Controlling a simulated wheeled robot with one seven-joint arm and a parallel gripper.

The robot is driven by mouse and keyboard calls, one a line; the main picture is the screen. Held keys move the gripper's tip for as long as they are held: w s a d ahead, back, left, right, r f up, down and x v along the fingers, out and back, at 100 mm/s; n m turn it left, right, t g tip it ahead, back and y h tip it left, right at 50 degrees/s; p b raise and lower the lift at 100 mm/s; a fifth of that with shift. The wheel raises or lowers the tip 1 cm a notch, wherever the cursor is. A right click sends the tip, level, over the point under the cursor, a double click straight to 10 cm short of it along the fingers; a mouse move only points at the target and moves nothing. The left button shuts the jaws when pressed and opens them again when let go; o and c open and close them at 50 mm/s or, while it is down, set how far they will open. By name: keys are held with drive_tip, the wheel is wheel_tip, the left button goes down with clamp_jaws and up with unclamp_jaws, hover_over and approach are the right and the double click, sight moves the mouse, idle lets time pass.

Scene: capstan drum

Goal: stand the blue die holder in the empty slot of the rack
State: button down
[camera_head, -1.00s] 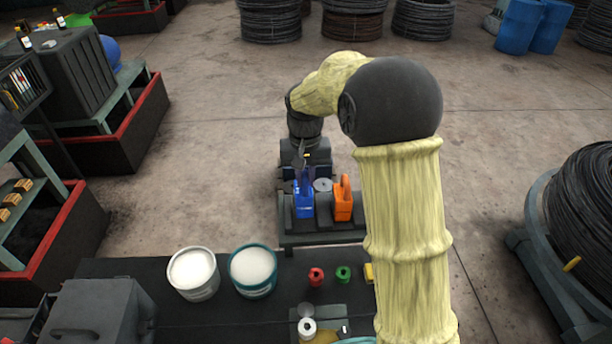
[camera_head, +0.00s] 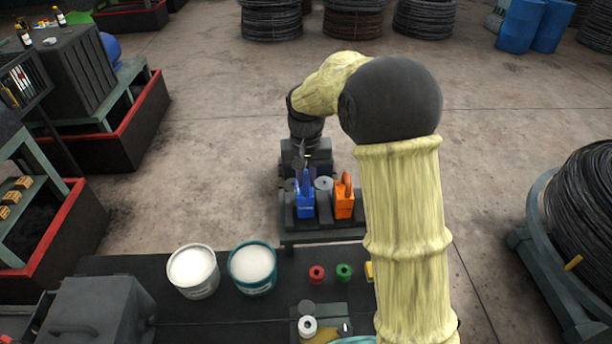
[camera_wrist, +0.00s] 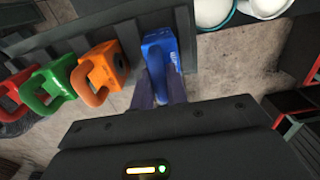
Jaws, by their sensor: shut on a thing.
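The blue die holder (camera_head: 305,203) is upright at the left part of the dark rack (camera_head: 325,233), left of the orange holder (camera_head: 344,205). My gripper (camera_wrist: 160,92) is shut on the blue holder, which also shows in the wrist view (camera_wrist: 159,50). Its fingers reach the holder's near side and hide its handle. The blue holder lines up with the orange one in the wrist view (camera_wrist: 103,68). I cannot tell whether its base rests on the slot floor. My arm hides the rack's right part in the head view.
In the wrist view, a green holder (camera_wrist: 48,88) and a red holder (camera_wrist: 14,85) stand beyond the orange one. A white pail (camera_head: 193,272) and a teal-rimmed pail (camera_head: 253,268) stand on the dark table. Small red (camera_head: 316,274) and green (camera_head: 343,272) pieces lie nearby.

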drive_tip(key=shift+f+b, duration=0.35)
drive_tip(key=shift+f, duration=0.15)
idle(0.3)
drive_tip(key=c, duration=0.8)
unclamp_jaws()
drive_tip(key=shift+s+f, duration=0.1)
drive_tip(key=shift+f, duration=0.05)
drive_tip(key=shift+c, duration=0.2)
drive_tip(key=shift+r+p, duration=0.9)
drive_tip(key=shift+r, duration=2.2)
